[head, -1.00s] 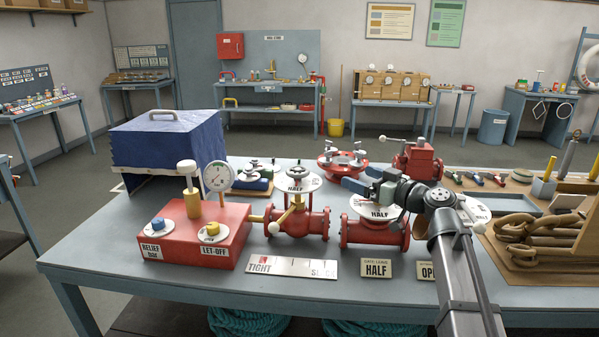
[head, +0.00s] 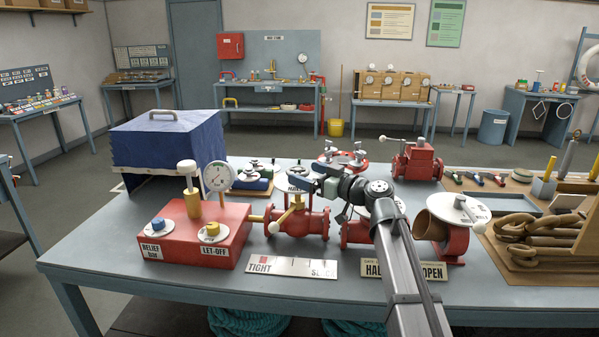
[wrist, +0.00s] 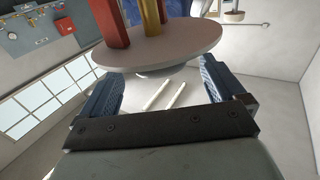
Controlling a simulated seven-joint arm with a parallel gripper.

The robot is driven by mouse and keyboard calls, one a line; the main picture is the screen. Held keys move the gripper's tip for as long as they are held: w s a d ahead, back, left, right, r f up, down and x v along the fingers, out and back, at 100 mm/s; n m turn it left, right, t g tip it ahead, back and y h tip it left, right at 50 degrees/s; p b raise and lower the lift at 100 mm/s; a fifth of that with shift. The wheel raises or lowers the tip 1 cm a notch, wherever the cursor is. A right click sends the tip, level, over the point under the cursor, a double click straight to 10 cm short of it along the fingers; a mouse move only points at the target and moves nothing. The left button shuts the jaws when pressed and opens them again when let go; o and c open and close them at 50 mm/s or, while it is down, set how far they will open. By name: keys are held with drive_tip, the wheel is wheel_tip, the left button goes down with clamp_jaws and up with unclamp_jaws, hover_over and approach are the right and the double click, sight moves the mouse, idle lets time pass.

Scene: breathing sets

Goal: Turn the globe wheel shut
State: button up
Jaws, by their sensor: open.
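I cannot read which valve is the globe one. My gripper (head: 306,179) is open at the right side of that disc, its blue fingers pointing left. In the wrist view, a pale round disc (wrist: 160,45) with a yellow stem and red posts spans the space ahead of my open gripper (wrist: 164,78). I cannot tell whether the fingers touch it.
A red relief box (head: 200,236) with a gauge (head: 218,176) stands left of the valve. A TIGHT plate (head: 292,266) lies in front. A middle red valve (head: 356,232) is partly behind my arm.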

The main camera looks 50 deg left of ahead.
sight(299, 170)
drive_tip(key=shift+x, duration=1.75)
drive_tip(key=c, duration=1)
drive_tip(key=shift+o, duration=0.2)
drive_tip(key=shift+s+d+m+t, duration=0.1)
drive_tip(key=shift+m+t, duration=0.3)
drive_tip(key=shift+t, duration=0.2)
drive_tip(key=shift+s+m+t, duration=0.1)
drive_tip(key=shift+m+t, duration=0.5)
drive_tip(key=shift+t, duration=0.3)
drive_tip(key=shift+m+t, duration=1.4)
drive_tip(key=shift+t, duration=0.8)
drive_tip(key=shift+m+t, duration=0.7)
drive_tip(key=shift+t, duration=0.4)
